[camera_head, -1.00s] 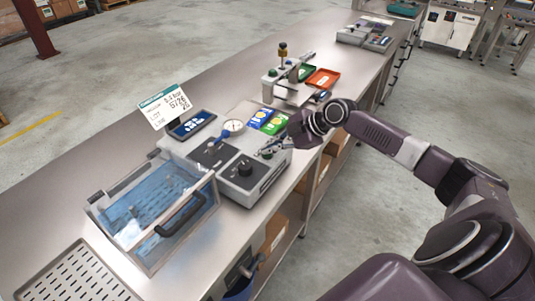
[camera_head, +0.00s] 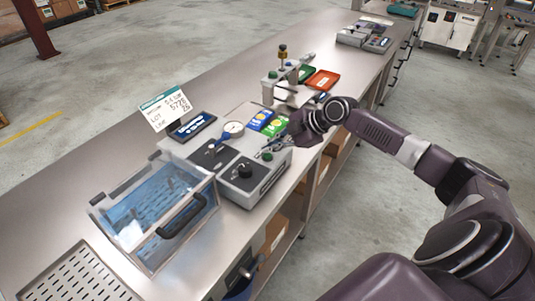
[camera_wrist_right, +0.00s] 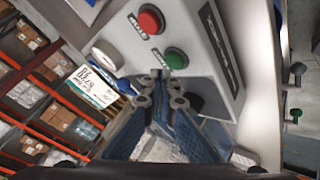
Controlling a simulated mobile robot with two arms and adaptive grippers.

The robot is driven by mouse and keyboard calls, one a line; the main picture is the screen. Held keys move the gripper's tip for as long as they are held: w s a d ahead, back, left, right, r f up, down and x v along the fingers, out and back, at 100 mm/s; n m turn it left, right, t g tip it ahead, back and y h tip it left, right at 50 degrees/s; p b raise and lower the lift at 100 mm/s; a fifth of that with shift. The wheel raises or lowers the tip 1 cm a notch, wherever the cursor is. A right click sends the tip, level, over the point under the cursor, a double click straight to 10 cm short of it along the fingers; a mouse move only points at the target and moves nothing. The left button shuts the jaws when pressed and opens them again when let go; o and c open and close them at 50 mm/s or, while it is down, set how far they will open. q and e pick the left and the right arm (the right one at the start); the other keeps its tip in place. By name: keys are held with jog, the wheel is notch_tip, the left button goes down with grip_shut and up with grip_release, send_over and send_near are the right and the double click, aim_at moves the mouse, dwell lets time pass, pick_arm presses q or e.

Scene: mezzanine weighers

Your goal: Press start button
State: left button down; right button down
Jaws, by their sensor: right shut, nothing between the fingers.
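The grey control unit (camera_head: 268,186) stands on the metal bench. My right gripper (camera_head: 268,153) is low over the right end of the unit in the head view. In the wrist view the closed fingertips (camera_wrist_right: 162,80) are empty and just below the green button. Whether they touch it I cannot tell. In the head view I cannot make out the two buttons. My left gripper is not in view.
A clear-lidded box (camera_head: 155,215) with a black handle adjoins the unit. A gauge (camera_head: 233,129), a black knob (camera_head: 245,169) and a sign (camera_head: 164,108) are close by. An orange tray (camera_head: 322,80) and a small press (camera_head: 283,78) stand farther along. The bench's left edge is clear.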

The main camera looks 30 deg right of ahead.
aim_at(270, 156)
jog(key=shift+r+p, duration=1.75)
jog(key=shift+r, duration=0.8)
jog(key=shift+f, duration=0.1)
